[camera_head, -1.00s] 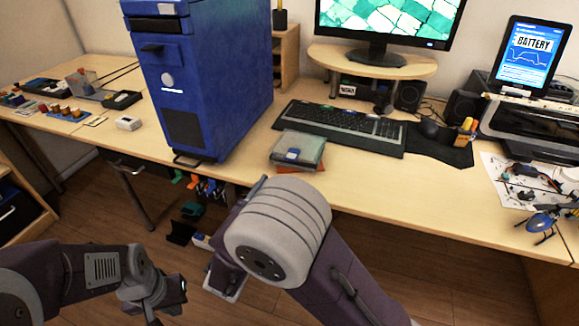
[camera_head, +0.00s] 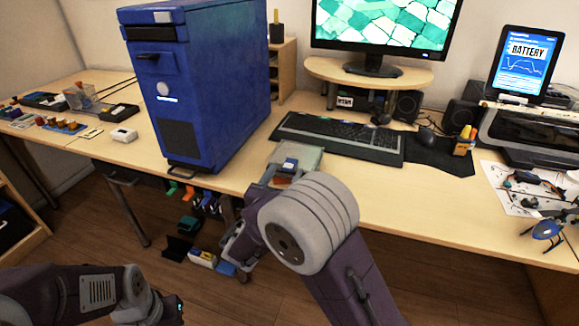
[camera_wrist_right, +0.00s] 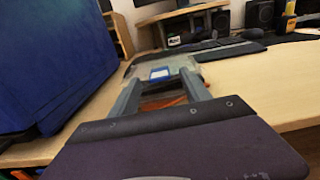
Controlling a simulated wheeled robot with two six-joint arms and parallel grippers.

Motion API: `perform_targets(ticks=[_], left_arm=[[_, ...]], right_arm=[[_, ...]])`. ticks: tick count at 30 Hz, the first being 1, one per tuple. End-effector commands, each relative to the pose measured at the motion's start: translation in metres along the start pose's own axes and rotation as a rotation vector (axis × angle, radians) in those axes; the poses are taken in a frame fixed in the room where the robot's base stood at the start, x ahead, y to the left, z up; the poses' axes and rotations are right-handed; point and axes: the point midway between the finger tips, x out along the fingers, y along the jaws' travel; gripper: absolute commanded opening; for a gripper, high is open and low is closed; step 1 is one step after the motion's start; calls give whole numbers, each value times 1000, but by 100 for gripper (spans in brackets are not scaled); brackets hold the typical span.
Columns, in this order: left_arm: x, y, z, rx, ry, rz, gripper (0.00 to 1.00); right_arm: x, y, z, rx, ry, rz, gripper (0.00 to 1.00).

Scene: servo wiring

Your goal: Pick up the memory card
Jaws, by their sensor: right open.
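The memory card is a small blue piece with a white label (camera_head: 289,164). It lies on a clear grey case (camera_head: 308,157) near the desk's front edge, and it also shows in the right wrist view (camera_wrist_right: 160,74). My right gripper (camera_wrist_right: 161,84) is open and empty. In the right wrist view its two fingers point toward the case, with the card between them in the picture. In the head view my right wrist hides most of this gripper. My left arm (camera_head: 95,291) is low at the bottom left; its fingers are not clear.
A large blue computer tower (camera_head: 200,85) stands left of the case. A black keyboard (camera_head: 338,137) lies behind it, under a monitor on a wooden riser (camera_head: 420,77). Something orange-red (camera_wrist_right: 165,102) lies under the case. The desk to the right of the case is clear.

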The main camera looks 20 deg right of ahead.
Motion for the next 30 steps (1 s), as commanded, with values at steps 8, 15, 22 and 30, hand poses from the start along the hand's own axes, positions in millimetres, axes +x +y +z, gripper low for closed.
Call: perform_targets(ticks=[8, 15, 22, 30], left_arm=[[0, 0, 0, 0, 0, 0, 0], [0, 0, 0, 0, 0, 0, 0], [-10, 0, -1, 0, 0, 0, 0], [-32, 1, -3, 0, 0, 0, 0]], right_arm=[[0, 0, 0, 0, 0, 0, 0], [0, 0, 0, 0, 0, 0, 0], [0, 0, 16, 1, -1, 0, 0], [-18, -10, 57, 1, 0, 3, 0]])
